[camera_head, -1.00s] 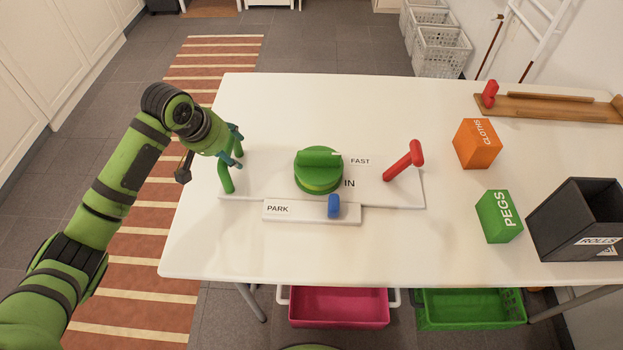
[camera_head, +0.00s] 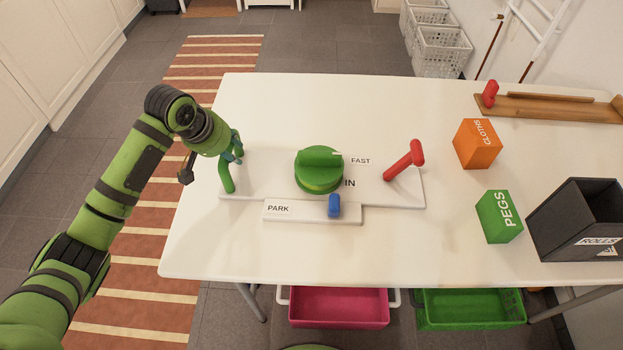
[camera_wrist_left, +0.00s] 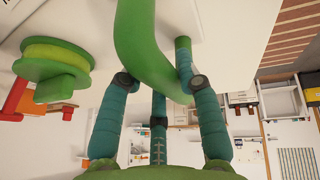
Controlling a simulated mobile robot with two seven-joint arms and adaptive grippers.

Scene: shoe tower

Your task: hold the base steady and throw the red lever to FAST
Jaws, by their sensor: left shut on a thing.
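A white base (camera_head: 275,187) lies on the table. The red lever (camera_head: 404,161) rises from its right end, leaning to the right. A green knob (camera_head: 319,170) stands in the middle, with labels FAST and IN beside it. A blue knob (camera_head: 334,205) sits on the front plate, labelled PARK at its left. A green handle (camera_head: 226,178) stands at the left end. My left gripper (camera_head: 234,153) is shut on this handle; in the left wrist view the handle (camera_wrist_left: 140,45) passes between the teal fingers (camera_wrist_left: 160,95). My right gripper is not in view.
On the table's right are an orange CLOTHS box (camera_head: 477,144), a green PEGS box (camera_head: 499,216), a dark ROLLS bin (camera_head: 577,222) and a wooden rack (camera_head: 550,107). The white table (camera_head: 225,250) is clear in front of the base.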

